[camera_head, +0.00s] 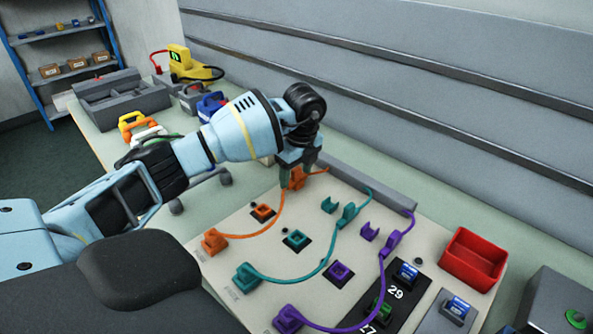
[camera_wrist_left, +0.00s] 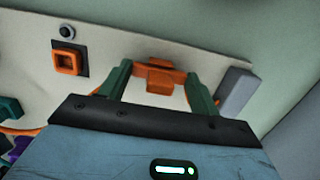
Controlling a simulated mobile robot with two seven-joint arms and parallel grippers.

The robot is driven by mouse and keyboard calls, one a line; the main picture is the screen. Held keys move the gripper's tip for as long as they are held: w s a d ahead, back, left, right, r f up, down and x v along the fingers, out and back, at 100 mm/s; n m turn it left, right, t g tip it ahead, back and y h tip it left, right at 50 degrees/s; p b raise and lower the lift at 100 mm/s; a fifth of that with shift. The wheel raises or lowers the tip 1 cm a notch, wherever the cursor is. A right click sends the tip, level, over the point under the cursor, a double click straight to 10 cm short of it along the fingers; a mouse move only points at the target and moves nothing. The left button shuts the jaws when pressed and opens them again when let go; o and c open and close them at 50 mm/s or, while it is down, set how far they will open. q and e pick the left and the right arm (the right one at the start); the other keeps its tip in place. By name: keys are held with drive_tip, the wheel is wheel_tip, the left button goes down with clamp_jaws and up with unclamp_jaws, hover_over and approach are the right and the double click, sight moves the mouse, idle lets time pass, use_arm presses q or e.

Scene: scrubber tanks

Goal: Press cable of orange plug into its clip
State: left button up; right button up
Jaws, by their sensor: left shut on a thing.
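The orange cable (camera_head: 269,226) curves across the pale board from an orange block (camera_head: 213,240) at its left edge up to my left gripper (camera_head: 297,172). The gripper is over the far side of the board, pointing down, shut on an orange piece (camera_head: 294,182) on that cable. A short orange length (camera_head: 317,170) extends right from there. In the left wrist view the orange piece (camera_wrist_left: 160,77) sits between the two green fingers of my left gripper (camera_wrist_left: 158,82). I cannot make out a separate orange clip; the fingers hide part of that spot. My right gripper is not in view.
An orange square socket (camera_head: 262,211) lies left of the gripper. A grey bar (camera_head: 375,187) edges the board's back. A red bin (camera_head: 472,258) stands right.

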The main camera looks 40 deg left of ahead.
use_arm(q)
drive_tip(key=shift+f, duration=0.3)
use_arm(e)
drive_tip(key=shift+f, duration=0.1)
use_arm(q)
drive_tip(key=o, duration=1.1)
drive_tip(key=shift+c, duration=0.2)
drive_tip(key=shift+r, duration=0.15)
drive_tip(key=shift+r+p, duration=2.35)
drive_tip(key=shift+r, duration=1.9)
drive_tip(key=shift+f, duration=0.1)
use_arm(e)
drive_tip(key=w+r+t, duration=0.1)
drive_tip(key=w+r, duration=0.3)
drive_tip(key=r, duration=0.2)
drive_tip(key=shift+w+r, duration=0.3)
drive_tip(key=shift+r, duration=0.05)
